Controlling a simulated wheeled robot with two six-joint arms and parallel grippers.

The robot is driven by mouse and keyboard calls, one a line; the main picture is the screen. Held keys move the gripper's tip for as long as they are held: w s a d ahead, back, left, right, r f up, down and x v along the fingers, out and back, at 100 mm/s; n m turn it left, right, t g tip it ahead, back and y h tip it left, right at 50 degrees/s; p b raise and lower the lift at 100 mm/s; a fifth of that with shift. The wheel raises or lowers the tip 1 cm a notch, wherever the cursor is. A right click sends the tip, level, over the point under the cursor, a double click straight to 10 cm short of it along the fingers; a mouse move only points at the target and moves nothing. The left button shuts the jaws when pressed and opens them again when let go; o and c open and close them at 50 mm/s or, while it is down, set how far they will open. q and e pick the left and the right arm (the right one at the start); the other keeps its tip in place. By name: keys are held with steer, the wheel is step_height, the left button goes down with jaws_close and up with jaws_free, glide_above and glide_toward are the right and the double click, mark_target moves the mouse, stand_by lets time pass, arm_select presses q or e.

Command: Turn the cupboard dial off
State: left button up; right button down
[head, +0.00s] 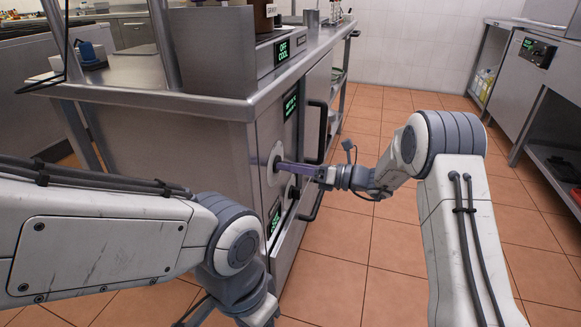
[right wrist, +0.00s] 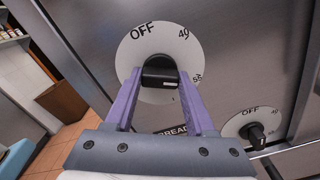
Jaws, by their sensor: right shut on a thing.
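The upper dial is a white disc (head: 273,164) on the cupboard's steel front. In the right wrist view its disc (right wrist: 133,52) shows OFF at the top left and numbers down the right side. Its black knob (right wrist: 160,72) sits at the disc's middle, with a white mark towards the lower right. My right gripper (right wrist: 160,85) has its purple fingers on both sides of the knob, shut on it; in the head view the gripper (head: 284,167) reaches the dial from the right. My left arm crosses the lower left; its gripper is out of view.
A second, similar dial (right wrist: 252,128) sits lower right in the right wrist view. Dark bar handles (head: 316,130) stick out close to my right gripper. A green-lit display (head: 291,104) is above the dial. Open tiled floor (head: 385,255) lies to the right.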

steer(key=shift+d+f+n+b, duration=0.1)
steer(key=shift+f+n+b, duration=0.05)
steer(key=shift+n+b, duration=10.05)
steer(key=n+p, duration=0.3)
steer(key=shift+c, duration=1.2)
jaws_free()
